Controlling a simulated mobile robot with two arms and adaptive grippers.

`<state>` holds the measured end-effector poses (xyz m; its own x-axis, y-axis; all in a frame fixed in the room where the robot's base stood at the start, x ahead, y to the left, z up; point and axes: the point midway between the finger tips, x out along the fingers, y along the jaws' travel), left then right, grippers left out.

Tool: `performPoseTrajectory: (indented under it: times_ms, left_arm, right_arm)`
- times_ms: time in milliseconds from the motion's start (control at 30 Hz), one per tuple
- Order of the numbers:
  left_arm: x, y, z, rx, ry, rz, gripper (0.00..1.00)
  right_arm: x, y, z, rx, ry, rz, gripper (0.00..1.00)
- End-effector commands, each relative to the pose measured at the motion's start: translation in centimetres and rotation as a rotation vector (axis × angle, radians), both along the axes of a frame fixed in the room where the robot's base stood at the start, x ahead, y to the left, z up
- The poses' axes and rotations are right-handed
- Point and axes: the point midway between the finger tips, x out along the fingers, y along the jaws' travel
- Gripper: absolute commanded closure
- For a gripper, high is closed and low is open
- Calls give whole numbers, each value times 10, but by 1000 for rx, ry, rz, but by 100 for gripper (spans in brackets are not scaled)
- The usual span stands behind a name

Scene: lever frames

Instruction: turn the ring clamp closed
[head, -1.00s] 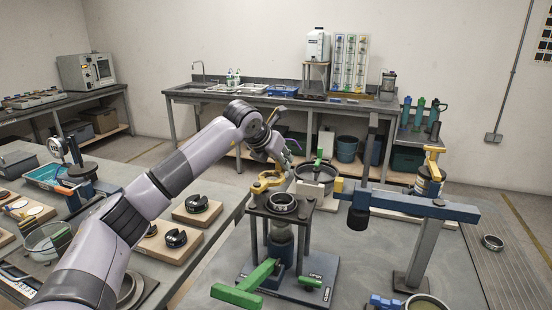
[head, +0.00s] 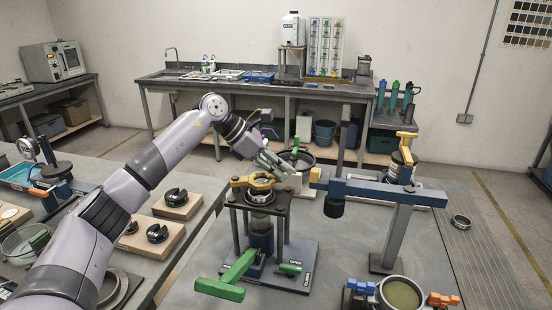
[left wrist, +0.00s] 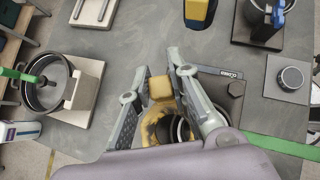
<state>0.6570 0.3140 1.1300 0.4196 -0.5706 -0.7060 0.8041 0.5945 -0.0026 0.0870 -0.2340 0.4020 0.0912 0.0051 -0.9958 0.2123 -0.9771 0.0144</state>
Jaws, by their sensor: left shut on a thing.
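The yellow ring clamp (head: 252,182) sits on top of a dark stand (head: 283,203), by a round metal collar (head: 260,196). The base bears the words OPEN and CLOSED. My left gripper (head: 285,168) reaches down to the clamp from behind. In the left wrist view, the left gripper (left wrist: 160,78) has a finger on each side of the clamp's yellow block (left wrist: 161,88) and is shut on it. The ring behind the block is partly hidden by my fingers and wrist. My right gripper is out of view.
A green lever (head: 235,272) sticks out at the stand's front left. A blue arm on a grey post (head: 395,195) stands close on the right. A pan (head: 297,159) is behind the stand. A pot (head: 400,293) with clamps is at front right.

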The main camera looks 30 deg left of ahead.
Motion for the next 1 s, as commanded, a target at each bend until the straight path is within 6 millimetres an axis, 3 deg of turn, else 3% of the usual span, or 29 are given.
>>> performPoseTrajectory:
  times_ms: [500,1000]
  left_arm:
    - [-41,-19,1,2,-3,-409,100]
    - [-56,-21,0,5,-4,-537,100]
  right_arm:
    - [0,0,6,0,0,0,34]
    - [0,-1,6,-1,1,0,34]
